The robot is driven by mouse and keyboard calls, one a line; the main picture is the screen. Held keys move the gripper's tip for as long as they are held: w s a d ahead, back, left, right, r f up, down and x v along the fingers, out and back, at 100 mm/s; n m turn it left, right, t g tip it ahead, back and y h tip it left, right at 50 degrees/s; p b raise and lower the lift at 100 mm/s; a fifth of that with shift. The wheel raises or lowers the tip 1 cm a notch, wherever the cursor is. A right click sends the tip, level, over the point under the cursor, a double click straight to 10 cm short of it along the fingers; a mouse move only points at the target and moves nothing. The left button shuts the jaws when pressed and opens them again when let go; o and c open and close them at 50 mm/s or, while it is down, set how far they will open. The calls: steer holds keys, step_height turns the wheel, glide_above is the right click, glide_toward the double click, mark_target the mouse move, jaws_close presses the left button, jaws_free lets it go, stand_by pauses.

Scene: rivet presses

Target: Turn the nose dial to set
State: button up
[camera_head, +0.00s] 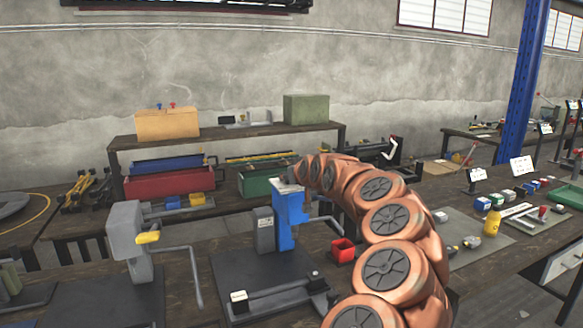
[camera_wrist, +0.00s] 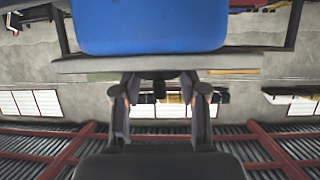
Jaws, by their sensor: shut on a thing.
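A blue rivet press (camera_head: 287,222) stands on a dark base plate on the bench, in the middle of the head view. My orange arm curves up to its top, where my gripper cannot be made out. In the wrist view the press's blue body (camera_wrist: 150,28) fills the top, with a grey plate edge below it. My gripper (camera_wrist: 160,88) has a finger on each side of a small dark part (camera_wrist: 159,89), which seems to be the nose dial. The fingers are shut on it. Any dial marking is hidden.
A grey press (camera_head: 128,240) with a yellow part and a crank handle stands left. A small red bin (camera_head: 343,250) sits right of the blue press, close to my arm. Red and green bins are behind.

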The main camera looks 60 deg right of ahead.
steer(key=shift+r+n+y+p, duration=0.15)
steer(key=shift+n+y+p, duration=0.15)
steer(key=shift+p, duration=0.5)
steer(key=o, duration=1.2)
steer(key=shift+c, duration=0.2)
steer(key=v, duration=1.2)
steer(key=shift+f, duration=0.2)
steer(key=shift+s, duration=0.1)
